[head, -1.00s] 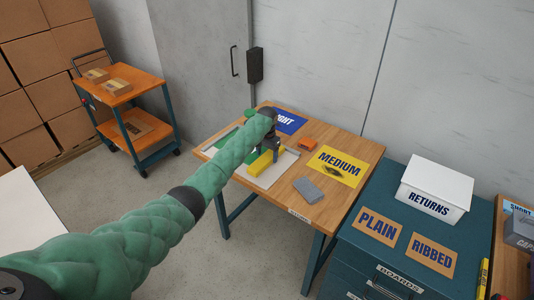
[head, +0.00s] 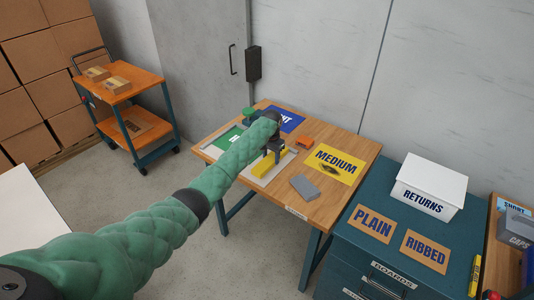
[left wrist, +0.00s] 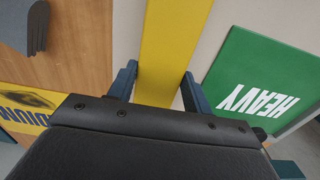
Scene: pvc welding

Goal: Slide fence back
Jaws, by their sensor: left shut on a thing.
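The yellow fence (head: 263,168) is a long bar lying on a pale board on the wooden table in the head view. In the left wrist view the fence (left wrist: 172,45) runs up the picture between the two fingers. My left gripper (head: 273,152) is over the fence, and in the left wrist view its fingers (left wrist: 158,88) are shut on the fence's sides. The arm hides part of the board and the back of the fence. My right gripper is not in view.
A green HEAVY sheet (left wrist: 258,85) lies beside the fence, with a yellow MEDIUM sheet (head: 337,163) on the other side. A grey block (head: 305,187) and an orange object (head: 304,142) sit on the table. A teal cabinet with a white RETURNS box (head: 432,187) stands to the right.

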